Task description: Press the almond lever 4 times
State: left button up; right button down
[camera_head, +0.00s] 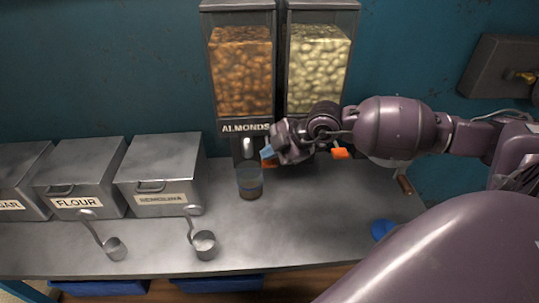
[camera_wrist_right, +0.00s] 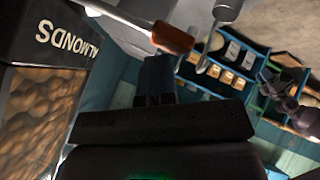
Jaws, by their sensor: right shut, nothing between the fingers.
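The almond dispenser (camera_head: 241,75) stands against the wall, full of brown nuts and labelled ALMONDS. Its silver lever (camera_head: 248,146) shows below the label, just left of my right gripper. A glass (camera_head: 249,184) stands on the counter beneath it, with something brownish inside. My right gripper (camera_head: 268,156) is shut and empty, close beside the lever; I cannot tell whether they touch. In the right wrist view, the fingers (camera_wrist_right: 155,78) are together, and the dispenser (camera_wrist_right: 42,95) fills the left side with its label upside down.
A second dispenser (camera_head: 317,70) with pale nuts adjoins the almond one, behind my right arm. Metal boxes, including flour (camera_head: 82,180) and semolina (camera_head: 160,175), stand left. Two scoops (camera_head: 115,248) (camera_head: 204,244) lie in front. The counter's centre front (camera_head: 300,225) is clear.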

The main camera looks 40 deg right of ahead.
jog(key=shift+f, duration=0.35)
jog(key=shift+r, duration=0.1)
dwell(0.4)
pick_arm(q)
jog(key=shift+t, duration=0.3)
jog(key=shift+w+r+p, duration=0.2)
jog(key=shift+r+p, duration=0.4)
jog(key=shift+r, duration=0.25)
jog(key=shift+w+r+p, duration=0.2)
jog(key=shift+r+p, duration=0.4)
jog(key=shift+r, duration=0.2)
jog(key=shift+w+r+p, duration=0.2)
jog(key=shift+r+p, duration=0.4)
jog(key=shift+r, duration=0.25)
pick_arm(e)
jog(key=shift+r, duration=1.7)
pick_arm(q)
jog(key=r+p, duration=0.1)
jog(key=r, duration=0.1)
jog(key=r+p, duration=0.1)
jog(key=p, duration=0.1)
jog(key=r+p, duration=0.1)
jog(key=r, duration=0.1)
jog(key=shift+w+r+p, duration=0.3)
jog(key=shift+w, duration=0.05)
pick_arm(e)
notch_tip(320, 180, up, 5)
jog(key=shift+f, duration=0.1)
pick_arm(q)
jog(key=shift+r, duration=0.1)
